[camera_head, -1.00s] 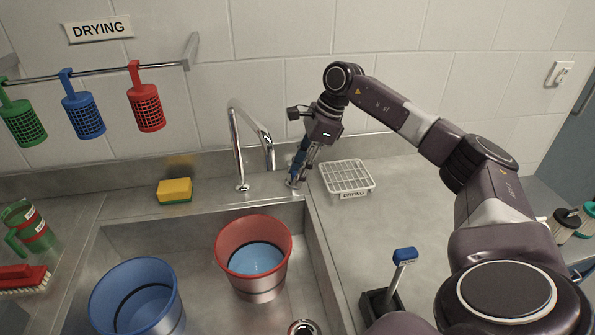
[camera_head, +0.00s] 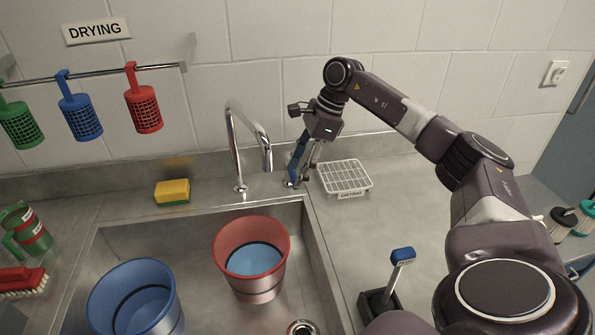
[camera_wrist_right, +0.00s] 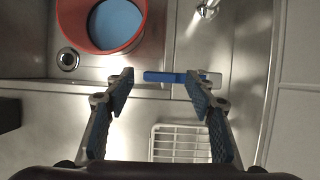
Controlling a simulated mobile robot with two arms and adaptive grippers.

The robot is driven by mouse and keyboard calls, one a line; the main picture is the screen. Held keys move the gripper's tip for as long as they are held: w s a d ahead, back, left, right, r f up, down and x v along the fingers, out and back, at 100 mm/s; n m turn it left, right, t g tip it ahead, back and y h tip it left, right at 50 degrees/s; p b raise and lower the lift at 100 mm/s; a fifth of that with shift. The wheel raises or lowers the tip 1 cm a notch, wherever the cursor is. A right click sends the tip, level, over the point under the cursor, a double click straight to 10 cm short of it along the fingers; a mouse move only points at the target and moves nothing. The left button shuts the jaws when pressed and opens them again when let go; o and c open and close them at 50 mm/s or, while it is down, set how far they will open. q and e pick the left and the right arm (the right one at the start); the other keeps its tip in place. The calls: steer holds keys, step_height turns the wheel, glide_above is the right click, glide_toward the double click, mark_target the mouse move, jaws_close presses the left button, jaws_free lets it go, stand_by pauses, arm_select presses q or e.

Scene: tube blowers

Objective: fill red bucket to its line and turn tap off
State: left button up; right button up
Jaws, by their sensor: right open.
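The red bucket (camera_head: 251,228) stands upright in the sink under the tap spout (camera_head: 267,161). Blue water (camera_head: 253,261) inside it reaches up to about the dark line round the inner wall. I see no clear stream from the spout. The red bucket also shows at the top of the right wrist view (camera_wrist_right: 68,30). My right gripper (camera_head: 291,181) is low beside the tap base. In the right wrist view it is open (camera_wrist_right: 160,79), with the blue tap lever (camera_wrist_right: 168,77) between its fingertips; whether they touch it cannot be told. My left gripper is not in view.
A blue bucket (camera_head: 107,302) stands in the sink to the left. A wire drying rack (camera_head: 345,177) is just right of my right gripper. A yellow sponge (camera_head: 172,190) lies on the back ledge. A blue-topped handle (camera_head: 402,256) stands in a dark holder on the right counter.

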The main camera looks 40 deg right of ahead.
steer(key=v, duration=1.1)
steer(key=shift+d, duration=0.15)
